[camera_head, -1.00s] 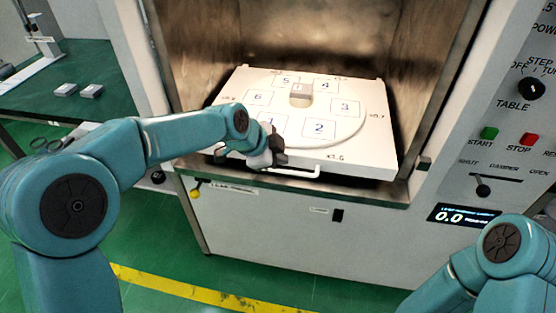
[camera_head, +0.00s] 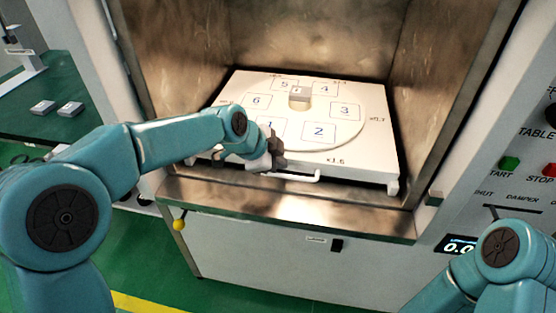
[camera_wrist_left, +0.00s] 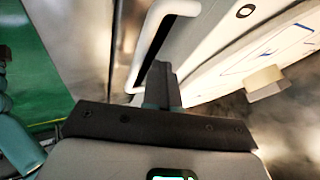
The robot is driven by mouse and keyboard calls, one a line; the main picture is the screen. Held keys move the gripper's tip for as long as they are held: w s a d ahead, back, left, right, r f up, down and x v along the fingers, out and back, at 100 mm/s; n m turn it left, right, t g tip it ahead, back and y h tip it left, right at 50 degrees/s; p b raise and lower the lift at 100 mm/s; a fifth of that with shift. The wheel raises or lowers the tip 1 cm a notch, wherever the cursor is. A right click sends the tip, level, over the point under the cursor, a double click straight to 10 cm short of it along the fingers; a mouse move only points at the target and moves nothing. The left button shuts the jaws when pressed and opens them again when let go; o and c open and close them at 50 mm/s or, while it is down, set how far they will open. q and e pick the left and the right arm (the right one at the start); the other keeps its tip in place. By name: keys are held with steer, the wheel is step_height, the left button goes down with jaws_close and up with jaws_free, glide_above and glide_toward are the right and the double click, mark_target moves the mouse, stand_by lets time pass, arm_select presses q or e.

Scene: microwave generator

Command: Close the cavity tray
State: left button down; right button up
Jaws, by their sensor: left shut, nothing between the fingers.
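The white cavity tray (camera_head: 376,155) sits in the open metal-lined cavity, its front edge a little behind the cavity's front sill. A white bar handle (camera_head: 300,178) runs along the tray's front. My left gripper (camera_head: 272,160) is shut and empty at the left part of the handle; whether it touches cannot be told. In the left wrist view, the shut fingers (camera_wrist_left: 162,85) are beside the handle (camera_wrist_left: 160,35). My right arm shows at the lower right, but its gripper is out of view.
The metal sill (camera_head: 290,212) runs below the tray. A control panel with a green button (camera_head: 509,163) is on the right. A green table (camera_head: 60,100) with two small grey blocks stands at the left. A yellow knob (camera_head: 179,224) is below the sill.

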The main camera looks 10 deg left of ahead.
arm_select(q)
steer(key=shift+w+r, duration=0.2)
steer(key=shift+r, duration=0.1)
stand_by(0.4)
